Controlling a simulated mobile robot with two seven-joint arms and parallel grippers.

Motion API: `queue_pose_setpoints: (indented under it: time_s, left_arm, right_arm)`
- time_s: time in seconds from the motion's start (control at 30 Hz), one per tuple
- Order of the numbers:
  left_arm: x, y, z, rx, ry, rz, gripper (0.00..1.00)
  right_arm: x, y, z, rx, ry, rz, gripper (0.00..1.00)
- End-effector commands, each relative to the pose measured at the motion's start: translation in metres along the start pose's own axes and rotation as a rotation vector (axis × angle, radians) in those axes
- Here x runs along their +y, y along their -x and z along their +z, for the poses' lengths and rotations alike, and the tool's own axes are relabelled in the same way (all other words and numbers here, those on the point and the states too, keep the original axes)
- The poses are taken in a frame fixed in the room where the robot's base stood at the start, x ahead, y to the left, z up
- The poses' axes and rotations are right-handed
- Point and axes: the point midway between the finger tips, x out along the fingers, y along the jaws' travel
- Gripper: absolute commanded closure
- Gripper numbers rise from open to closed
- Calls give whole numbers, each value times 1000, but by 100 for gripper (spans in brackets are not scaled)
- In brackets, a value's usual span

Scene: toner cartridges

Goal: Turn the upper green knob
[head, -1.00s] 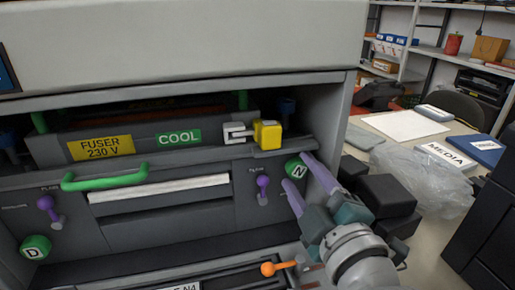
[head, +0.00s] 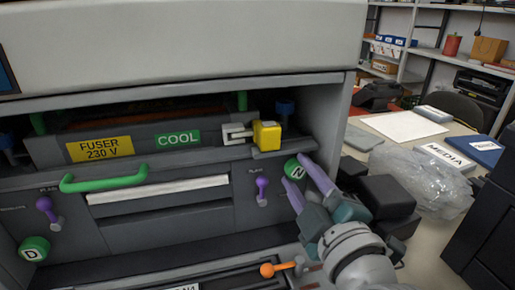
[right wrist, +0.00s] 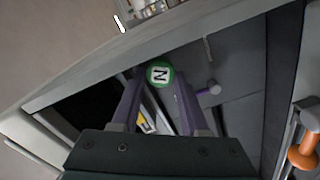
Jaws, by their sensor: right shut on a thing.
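The upper green knob (head: 292,167), marked with a white N, sits on the right side of the printer's inner front panel. My right gripper (head: 296,171) has its two purple fingers on either side of it and is shut on it. The right wrist view shows the round green face of the knob (right wrist: 159,74) between the fingertips of my right gripper (right wrist: 156,82), with its letter turned. A lower green knob (head: 34,248), marked D, is at the far left of the panel. My left gripper is not in view.
A purple lever (head: 262,188) is just left of the N knob, and an orange lever (head: 268,270) is below. A yellow block (head: 267,135) sits above the knob. A green handle (head: 104,181) crosses the panel. A desk with papers and a plastic bag (head: 425,180) is at the right.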

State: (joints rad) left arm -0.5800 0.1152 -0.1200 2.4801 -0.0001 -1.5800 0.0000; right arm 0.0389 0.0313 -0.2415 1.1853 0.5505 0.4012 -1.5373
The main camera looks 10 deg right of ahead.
Motion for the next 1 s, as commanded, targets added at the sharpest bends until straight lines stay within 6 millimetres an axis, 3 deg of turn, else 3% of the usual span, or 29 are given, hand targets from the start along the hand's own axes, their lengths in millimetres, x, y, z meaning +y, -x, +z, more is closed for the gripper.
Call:
queue_pose_setpoints:
  time_s: [0.3, 0.6, 0.63, 0.73, 1.0]
  left_arm:
    - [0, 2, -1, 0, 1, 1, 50]
    - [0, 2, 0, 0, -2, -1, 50]
    - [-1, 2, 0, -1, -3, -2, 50]
    - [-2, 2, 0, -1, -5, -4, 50]
    - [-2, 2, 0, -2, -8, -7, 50]
  right_arm:
    - [1, 0, 0, -1, -222, 0, 100]
    - [1, 0, 0, 0, -241, 0, 100]
    - [1, 0, 0, 0, -241, 0, 55]
    - [1, 0, 0, 0, -240, 0, 44]
    - [1, 2, 0, 0, -239, 0, 44]
